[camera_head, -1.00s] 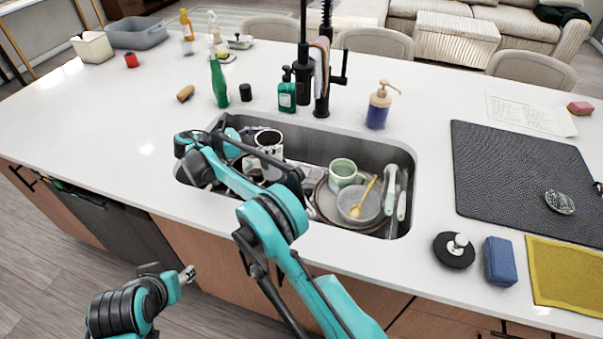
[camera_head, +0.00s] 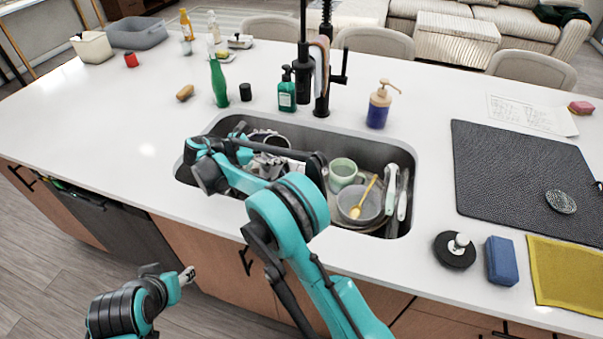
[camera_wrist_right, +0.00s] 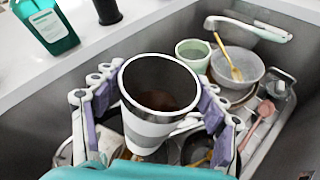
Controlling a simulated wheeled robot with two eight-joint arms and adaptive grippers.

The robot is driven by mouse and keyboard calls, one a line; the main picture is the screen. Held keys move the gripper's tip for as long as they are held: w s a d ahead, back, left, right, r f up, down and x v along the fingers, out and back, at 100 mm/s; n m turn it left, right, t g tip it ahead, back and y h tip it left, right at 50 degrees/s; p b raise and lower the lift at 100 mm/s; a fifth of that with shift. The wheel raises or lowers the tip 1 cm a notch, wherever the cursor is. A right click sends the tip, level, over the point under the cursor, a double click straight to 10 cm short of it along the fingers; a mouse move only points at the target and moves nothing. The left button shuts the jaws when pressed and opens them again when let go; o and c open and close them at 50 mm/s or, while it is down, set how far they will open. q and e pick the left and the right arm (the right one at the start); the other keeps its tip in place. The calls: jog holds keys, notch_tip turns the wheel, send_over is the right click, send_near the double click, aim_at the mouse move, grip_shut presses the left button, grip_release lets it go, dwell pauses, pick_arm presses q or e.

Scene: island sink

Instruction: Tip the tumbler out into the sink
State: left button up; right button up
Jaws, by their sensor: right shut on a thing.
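The tumbler (camera_wrist_right: 150,122) is white with a grey band and a dark inside, and something brown shows at its bottom in the right wrist view. My right gripper (camera_wrist_right: 160,98) is shut around it, one finger on each side. In the head view the tumbler (camera_head: 268,138) is at the left part of the sink (camera_head: 345,141), mostly hidden by my right gripper (camera_head: 262,153) and arm. Its exact tilt is hard to tell there. My left gripper (camera_head: 187,275) is off the counter at the lower left; its fingers are too small to read.
A green mug (camera_head: 343,172), a grey bowl (camera_head: 360,203) with a yellow spoon (camera_head: 364,194) and several utensils fill the sink's right part. The black faucet (camera_head: 321,85), a green soap bottle (camera_head: 287,94) and a pump bottle (camera_head: 378,106) stand behind it.

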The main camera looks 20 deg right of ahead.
aim_at(287, 154)
jog(key=shift+s+d+r+m+t+y+p, duration=0.2)
jog(key=shift+s+d+m, duration=0.15)
jog(key=shift+s, duration=0.1)
jog(key=shift+s+d+r+m+t+y+p, duration=0.15)
jog(key=shift+s+d+m+t+y, duration=0.1)
jog(key=shift+s+m, duration=0.15)
jog(key=shift+s+d+f+m+t+y+b, duration=0.25)
jog(key=shift+s+d+f+m+t+b, duration=0.15)
jog(key=shift+s+d+f+m, duration=0.25)
jog(key=shift+s+d+r+m+t+y+p, duration=0.15)
jog(key=shift+s+r+m+t+y+p, duration=0.35)
jog(key=shift+r+m+t+y, duration=0.15)
jog(key=shift+s+d+r+m+t+y, duration=0.15)
jog(key=shift+s+r+m+t+y, duration=0.1)
jog(key=shift+m+t, duration=0.3)
jog(key=shift+s+d+r+m+t+y, duration=0.1)
jog(key=shift+s+m+t, duration=0.1)
jog(key=shift+m+t, duration=0.3)
dwell(1.6)
jog(key=shift+s+d+r+m+t+y, duration=0.15)
jog(key=shift+s+d+m+t+y, duration=0.2)
jog(key=shift+s+d+m, duration=0.35)
dwell(2.5)
